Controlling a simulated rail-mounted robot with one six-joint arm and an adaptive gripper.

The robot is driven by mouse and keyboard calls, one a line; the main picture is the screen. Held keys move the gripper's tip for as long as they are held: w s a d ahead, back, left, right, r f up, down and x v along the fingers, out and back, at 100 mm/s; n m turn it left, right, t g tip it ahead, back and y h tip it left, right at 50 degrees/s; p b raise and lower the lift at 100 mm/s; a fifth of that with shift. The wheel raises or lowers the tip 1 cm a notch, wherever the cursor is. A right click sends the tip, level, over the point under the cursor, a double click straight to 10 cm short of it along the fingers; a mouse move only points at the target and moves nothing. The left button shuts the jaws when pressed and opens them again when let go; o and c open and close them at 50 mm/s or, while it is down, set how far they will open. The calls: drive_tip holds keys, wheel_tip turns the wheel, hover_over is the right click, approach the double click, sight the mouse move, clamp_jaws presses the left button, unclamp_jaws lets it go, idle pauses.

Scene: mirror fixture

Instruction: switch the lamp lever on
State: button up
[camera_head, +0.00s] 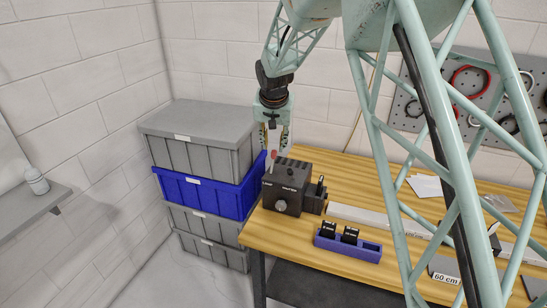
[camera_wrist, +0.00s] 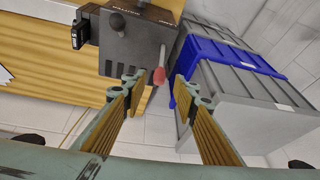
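The dark grey lamp box (camera_head: 289,186) stands at the left end of the wooden table, with a round knob on its front. It also shows at the top of the wrist view (camera_wrist: 128,48). The lever (camera_wrist: 162,55) sticks out from the side of the box and ends in a red tip (camera_wrist: 159,76). In the head view the red tip (camera_head: 273,154) shows just below my gripper (camera_head: 275,142). My gripper (camera_wrist: 158,84) is open, with the red tip between its fingertips in the wrist picture. I cannot tell whether either finger touches it.
Stacked grey and blue crates (camera_head: 207,190) stand left of the table. A blue-violet holder (camera_head: 348,246) with black blocks lies on the wooden table (camera_head: 280,233), right of the box. A black device (camera_head: 314,196) stands against the box's right side.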

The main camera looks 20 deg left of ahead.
sight(273, 154)
drive_tip(key=shift+p+x, duration=0.35)
drive_tip(key=shift+x, duration=4.25)
drive_tip(key=shift+c, duration=0.8)
clamp_jaws()
